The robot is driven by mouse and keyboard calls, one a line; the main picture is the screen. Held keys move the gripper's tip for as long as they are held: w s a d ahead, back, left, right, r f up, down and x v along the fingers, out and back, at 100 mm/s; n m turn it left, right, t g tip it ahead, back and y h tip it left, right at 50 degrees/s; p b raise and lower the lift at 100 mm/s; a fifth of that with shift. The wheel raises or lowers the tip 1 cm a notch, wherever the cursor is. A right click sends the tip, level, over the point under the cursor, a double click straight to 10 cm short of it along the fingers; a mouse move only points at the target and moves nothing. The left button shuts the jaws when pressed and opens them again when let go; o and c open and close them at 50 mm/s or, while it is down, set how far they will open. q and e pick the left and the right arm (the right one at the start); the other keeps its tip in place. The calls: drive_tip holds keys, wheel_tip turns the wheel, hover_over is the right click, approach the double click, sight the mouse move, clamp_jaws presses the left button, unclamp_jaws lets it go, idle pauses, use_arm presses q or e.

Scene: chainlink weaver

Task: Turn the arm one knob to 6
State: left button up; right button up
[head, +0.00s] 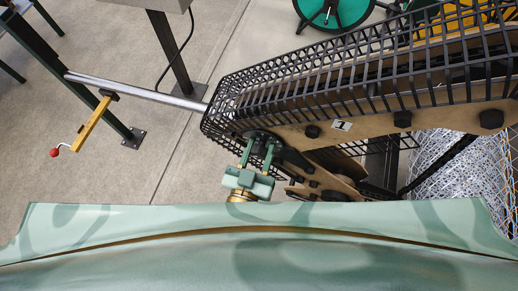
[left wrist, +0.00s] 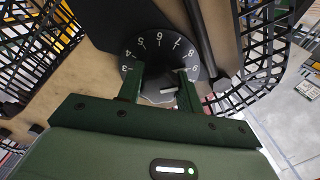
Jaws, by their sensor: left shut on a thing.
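The arm one knob (left wrist: 158,93) is a grey knob with a pale mark, in the middle of a black dial (left wrist: 160,50) with white numbers around its rim. The dial sits on the wooden arm panel. My left gripper (left wrist: 160,84) is shut on the knob, one green finger on each side of it. The fingers hide part of the knob, and I cannot tell which number it points at. In the head view my left gripper (head: 259,148) reaches up to the dark dial at the panel's lower left. My right gripper is not in view.
A black wire cage (head: 300,85) surrounds the wooden panel (head: 375,122), which bears a small white "1" plate (head: 341,125). A yellow crank handle (head: 92,124) with a red knob is at left. Wire mesh (head: 458,175) stands at right.

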use_arm(q)
drive_tip(key=n+p, duration=0.1)
drive_tip(key=n, duration=0.2)
drive_tip(key=shift+r, duration=0.1)
drive_tip(key=n+p, duration=0.1)
drive_tip(key=n, duration=0.2)
drive_tip(key=shift+n, duration=0.3)
drive_tip(key=n+p, duration=0.1)
drive_tip(key=n, duration=0.3)
drive_tip(key=shift+n, duration=2.1)
drive_tip(key=o, duration=1)
